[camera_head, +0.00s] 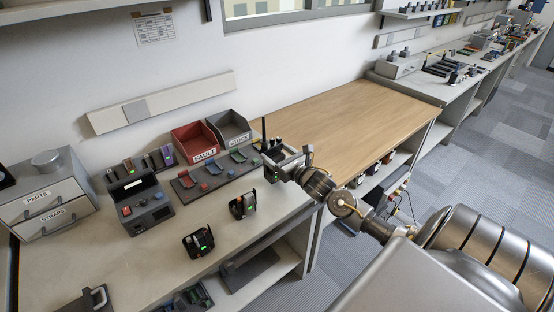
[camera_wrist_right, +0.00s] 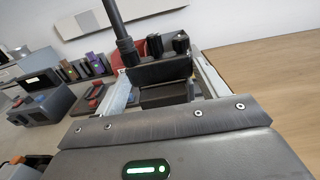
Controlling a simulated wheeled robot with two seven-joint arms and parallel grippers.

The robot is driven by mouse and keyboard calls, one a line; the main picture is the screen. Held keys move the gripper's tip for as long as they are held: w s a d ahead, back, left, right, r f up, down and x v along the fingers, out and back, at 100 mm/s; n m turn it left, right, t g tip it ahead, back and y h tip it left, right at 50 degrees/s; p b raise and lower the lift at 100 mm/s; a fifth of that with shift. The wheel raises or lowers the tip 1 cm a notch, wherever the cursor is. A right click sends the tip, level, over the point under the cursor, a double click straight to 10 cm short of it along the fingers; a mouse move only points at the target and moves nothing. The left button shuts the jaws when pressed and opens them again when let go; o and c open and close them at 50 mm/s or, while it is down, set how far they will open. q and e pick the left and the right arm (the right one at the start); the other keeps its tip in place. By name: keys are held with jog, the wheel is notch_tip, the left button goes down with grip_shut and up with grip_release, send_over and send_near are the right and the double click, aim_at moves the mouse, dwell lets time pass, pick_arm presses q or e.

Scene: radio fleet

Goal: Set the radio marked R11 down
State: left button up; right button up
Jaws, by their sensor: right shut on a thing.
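My right gripper (camera_head: 280,163) is shut on a dark radio (camera_wrist_right: 160,70) with a black antenna and knobs on top. The antenna also stands up in the head view, where the radio (camera_head: 265,146) is mostly hidden by the gripper. The radio is over the right end of the grey counter, close to the wooden bench top. I cannot tell whether it touches a surface. Its marking cannot be read. In the wrist view the jaws lie on both sides of the radio. My left gripper is not in view.
Behind stand a red FAULT bin (camera_head: 194,140) and a grey STOCK bin (camera_head: 236,127). The wooden bench top (camera_head: 350,115) is clear.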

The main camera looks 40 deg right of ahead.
jog(key=shift+f, duration=1.05)
jog(key=shift+f, duration=0.1)
jog(key=o, duration=1.2)
jog(key=shift+a, duration=0.1)
jog(key=shift+o, duration=0.2)
jog(key=shift+s, duration=0.15)
jog(key=s+b, duration=0.1)
jog(key=s, duration=1)
jog(key=shift+s+b, duration=0.4)
jog(key=shift+a, duration=0.25)
